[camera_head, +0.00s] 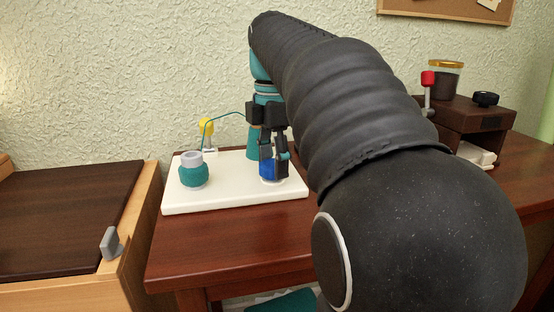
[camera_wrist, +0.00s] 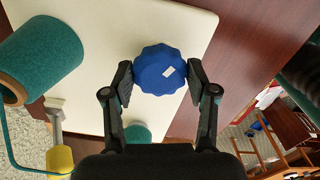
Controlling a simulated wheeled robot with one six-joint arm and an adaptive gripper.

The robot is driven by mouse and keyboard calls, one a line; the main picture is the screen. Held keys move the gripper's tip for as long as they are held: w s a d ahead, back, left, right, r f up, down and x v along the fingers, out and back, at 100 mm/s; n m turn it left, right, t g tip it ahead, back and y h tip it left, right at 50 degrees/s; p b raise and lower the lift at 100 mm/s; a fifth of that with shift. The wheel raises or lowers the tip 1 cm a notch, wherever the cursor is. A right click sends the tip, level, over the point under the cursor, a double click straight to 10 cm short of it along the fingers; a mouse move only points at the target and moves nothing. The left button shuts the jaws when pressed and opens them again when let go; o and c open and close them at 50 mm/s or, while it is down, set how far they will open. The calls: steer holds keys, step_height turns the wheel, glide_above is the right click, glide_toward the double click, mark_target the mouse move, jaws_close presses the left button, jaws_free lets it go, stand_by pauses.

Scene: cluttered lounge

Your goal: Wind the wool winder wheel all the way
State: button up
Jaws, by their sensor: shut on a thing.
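The wool winder stands on a white base (camera_head: 235,203) on the desk. Its blue scalloped wheel (camera_head: 267,169) is partly hidden by my fingers in the head view. My gripper (camera_head: 273,160) points down and is shut on the wheel. In the wrist view the wheel (camera_wrist: 160,70) sits between both fingertips, with a small white mark on its top. A teal wool ball (camera_head: 193,175) with a grey top sits at the left of the base. A teal strand runs by a yellow guide (camera_head: 206,126). A teal cone (camera_head: 253,142) stands behind my gripper, partly hidden.
A brown box (camera_head: 470,118) with a red-knobbed lever (camera_head: 428,79) and a jar (camera_head: 445,78) stands at the right, beyond my arm. A wooden cabinet (camera_head: 70,225) with a grey handle is at the left. The desk front (camera_head: 225,255) is clear.

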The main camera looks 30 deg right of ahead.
steer(key=shift+s+d, duration=0.1)
steer(key=shift+s, duration=0.1)
stand_by(0.4)
steer(key=o, duration=1.1)
steer(key=shift+o, duration=0.2)
steer(key=shift+r, duration=0.15)
steer(key=shift+w+r, duration=0.1)
steer(key=shift+r, duration=3.55)
